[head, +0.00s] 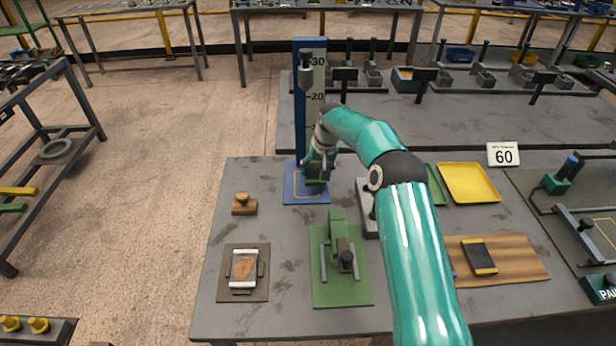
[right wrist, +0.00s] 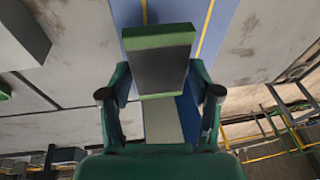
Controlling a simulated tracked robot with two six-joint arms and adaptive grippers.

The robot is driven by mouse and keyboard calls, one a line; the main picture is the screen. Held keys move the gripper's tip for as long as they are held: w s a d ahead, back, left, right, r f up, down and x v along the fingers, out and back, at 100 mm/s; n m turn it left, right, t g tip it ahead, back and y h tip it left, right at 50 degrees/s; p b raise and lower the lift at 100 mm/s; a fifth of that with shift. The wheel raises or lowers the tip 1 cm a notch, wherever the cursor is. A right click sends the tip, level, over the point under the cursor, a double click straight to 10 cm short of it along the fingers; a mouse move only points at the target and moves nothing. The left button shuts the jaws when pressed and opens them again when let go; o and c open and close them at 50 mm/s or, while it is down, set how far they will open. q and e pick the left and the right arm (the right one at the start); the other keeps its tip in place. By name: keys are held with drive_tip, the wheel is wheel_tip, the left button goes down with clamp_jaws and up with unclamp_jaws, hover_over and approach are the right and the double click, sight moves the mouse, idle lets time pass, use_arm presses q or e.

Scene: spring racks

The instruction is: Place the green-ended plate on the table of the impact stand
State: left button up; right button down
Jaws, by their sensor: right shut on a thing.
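The impact stand (head: 309,100) is a tall blue column with a scale at the back of the table. Its blue table (head: 292,190), outlined in yellow, lies at the column's foot. My right gripper (head: 318,170) is over this table and shut on the green-ended plate (head: 316,183). In the right wrist view the plate (right wrist: 160,68) has a dark grey middle and green ends, and sits between the two fingers. The blue stand shows behind it. I cannot tell whether the plate touches the stand's table. My left gripper is not in view.
A green fixture (head: 325,292), a white-ended plate on a brown base (head: 258,295) and a wooden stamp (head: 244,205) stand in front. Right are a yellow tray (head: 468,183), a "60" sign (head: 503,155) and a yellow-ended plate (head: 479,256) on a wooden board (head: 520,262).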

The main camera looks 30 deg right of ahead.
sight(308, 174)
drive_tip(key=shift+w+a+r, duration=0.2)
drive_tip(key=shift+w+a, duration=0.5)
drive_tip(key=shift+a, duration=0.35)
wheel_tip(308, 174, down, 3)
drive_tip(key=shift+a+r+b, duration=0.1)
drive_tip(key=shift+b, duration=0.7)
drive_tip(key=shift+f, duration=0.55)
drive_tip(key=shift+r, duration=0.1)
drive_tip(key=shift+c, duration=1.2)
unclamp_jaws()
